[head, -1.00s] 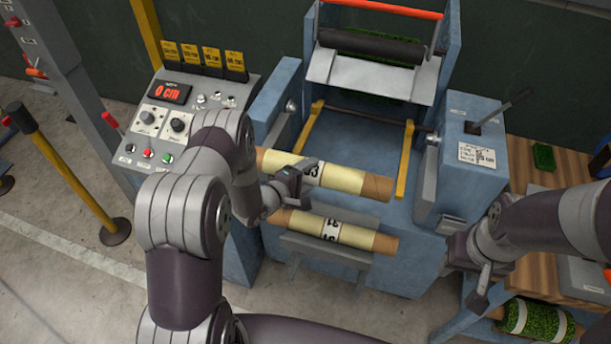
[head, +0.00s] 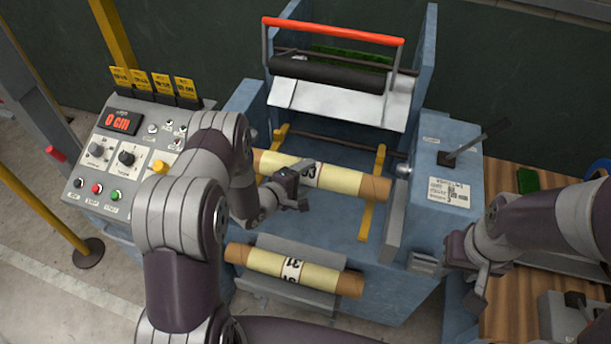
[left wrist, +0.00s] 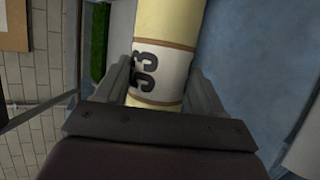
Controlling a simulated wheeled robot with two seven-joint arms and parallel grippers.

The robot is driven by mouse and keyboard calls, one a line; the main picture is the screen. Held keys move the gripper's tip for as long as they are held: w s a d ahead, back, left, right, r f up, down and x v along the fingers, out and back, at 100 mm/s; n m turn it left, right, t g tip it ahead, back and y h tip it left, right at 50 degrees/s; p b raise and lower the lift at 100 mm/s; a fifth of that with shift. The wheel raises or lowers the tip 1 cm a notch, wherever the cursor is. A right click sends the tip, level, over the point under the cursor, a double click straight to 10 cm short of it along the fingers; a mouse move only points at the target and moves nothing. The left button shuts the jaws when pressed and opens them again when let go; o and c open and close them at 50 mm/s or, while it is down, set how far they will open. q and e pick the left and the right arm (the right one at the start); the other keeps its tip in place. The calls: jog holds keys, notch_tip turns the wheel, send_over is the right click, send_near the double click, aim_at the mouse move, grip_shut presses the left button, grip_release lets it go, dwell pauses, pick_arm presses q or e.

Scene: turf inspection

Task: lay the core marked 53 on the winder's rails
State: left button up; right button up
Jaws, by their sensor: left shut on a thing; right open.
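The core marked 53 (head: 342,179) is a pale yellow tube with brown ends and a white label. My left gripper (head: 298,186) is shut on it near the label; the 53 (left wrist: 147,72) shows between the fingers in the left wrist view. The core lies crosswise over the winder's two yellow rails, the right rail (head: 366,220) and the left rail (head: 280,135). I cannot tell whether it touches them. My right gripper (head: 474,283) is open and empty, right of the winder's front.
Another core, marked 31 (head: 322,277), lies on the grey front cradle (head: 265,243). The control panel (head: 108,160) stands left. A lever box (head: 445,180) is at the right, beside a wooden bench (head: 510,205). A dark roller (head: 330,74) and red bar are behind.

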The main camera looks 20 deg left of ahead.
pick_arm(q)
notch_tip(320, 180, down, 6)
jog(key=b, duration=0.5)
jog(key=shift+w+f, duration=0.2)
jog(key=shift+d, duration=0.1)
jog(key=o, duration=1.5)
jog(key=shift+s, duration=0.1)
